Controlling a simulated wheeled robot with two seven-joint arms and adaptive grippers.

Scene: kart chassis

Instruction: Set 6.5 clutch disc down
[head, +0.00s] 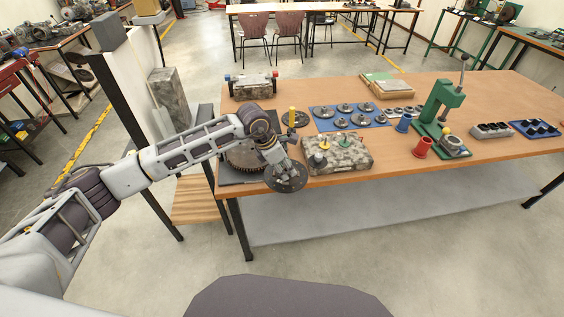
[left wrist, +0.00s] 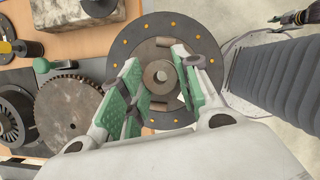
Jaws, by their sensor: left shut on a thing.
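My left gripper (head: 279,163) is shut on a clutch disc (head: 290,178), a dark round plate with a central hub. The gripper holds it at the front left edge of the wooden table. In the left wrist view the disc (left wrist: 150,28) shows a ring of small orange rivets, and the gripper's green-padded fingers (left wrist: 160,85) close around its hub. The disc seems to be above the table edge, partly over the floor; the exact height cannot be told. My right gripper is in neither view.
A toothed flywheel (left wrist: 70,105) lies left of the disc in the wrist view. A grey block fixture (head: 345,157) stands right of it. Bare wood (head: 395,160) lies between.

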